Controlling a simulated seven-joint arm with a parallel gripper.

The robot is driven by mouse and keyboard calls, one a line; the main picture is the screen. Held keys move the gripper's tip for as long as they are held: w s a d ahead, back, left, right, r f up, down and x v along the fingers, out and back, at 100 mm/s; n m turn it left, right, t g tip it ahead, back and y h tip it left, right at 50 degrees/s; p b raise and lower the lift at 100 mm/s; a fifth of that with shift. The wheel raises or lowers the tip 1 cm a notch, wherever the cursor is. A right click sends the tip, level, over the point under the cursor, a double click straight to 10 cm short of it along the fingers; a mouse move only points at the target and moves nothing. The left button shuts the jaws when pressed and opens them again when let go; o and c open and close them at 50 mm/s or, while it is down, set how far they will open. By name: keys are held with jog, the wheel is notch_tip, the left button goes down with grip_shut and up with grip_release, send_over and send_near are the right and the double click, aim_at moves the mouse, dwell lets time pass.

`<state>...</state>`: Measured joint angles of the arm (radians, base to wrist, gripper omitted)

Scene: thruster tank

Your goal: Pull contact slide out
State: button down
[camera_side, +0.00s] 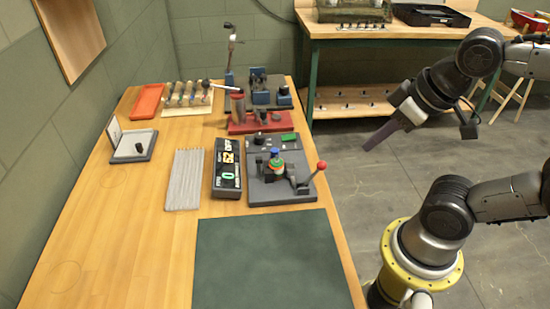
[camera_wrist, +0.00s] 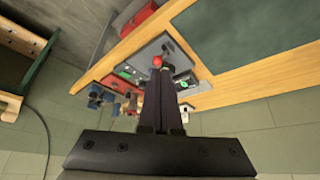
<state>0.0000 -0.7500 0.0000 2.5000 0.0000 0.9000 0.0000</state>
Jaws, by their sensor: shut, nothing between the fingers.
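A dark grey panel (camera_side: 282,172) lies on the wooden bench and carries a lever with a red ball knob (camera_side: 321,165), a small stack of coloured parts (camera_side: 275,163) and a green display (camera_side: 289,137). I cannot tell which part is the contact slide. My gripper (camera_side: 370,145) is shut and empty, held in the air right of the bench and apart from the panel. In the wrist view my shut fingers (camera_wrist: 159,80) point toward the panel, with the red knob (camera_wrist: 157,62) just beyond the tips; the fingers hide part of the panel.
A black unit with lit digits (camera_side: 227,168) and a grey ribbed plate (camera_side: 184,180) lie left of the panel. A red fixture (camera_side: 250,123) and blue clamps (camera_side: 258,88) stand behind. A dark green mat (camera_side: 270,260) is bare in front. Open floor separates my arm from the bench.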

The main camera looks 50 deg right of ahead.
jog(key=c, duration=1.1)
grip_release()
jog(key=shift+o, duration=1.1)
jog(key=shift+s+r+m, duration=0.1)
jog(key=shift+r+m, duration=0.1)
jog(key=shift+m, duration=0.4)
jog(key=shift+o, duration=1)
jog(key=w+r+m, duration=0.3)
jog(key=w+r, duration=0.1)
jog(key=shift+r+g, duration=0.3)
jog(key=m+g, duration=0.5)
send_over(275, 150)
notch_tip(275, 150, down, 5)
notch_tip(275, 150, down, 15)
jog(key=shift+r, duration=0.1)
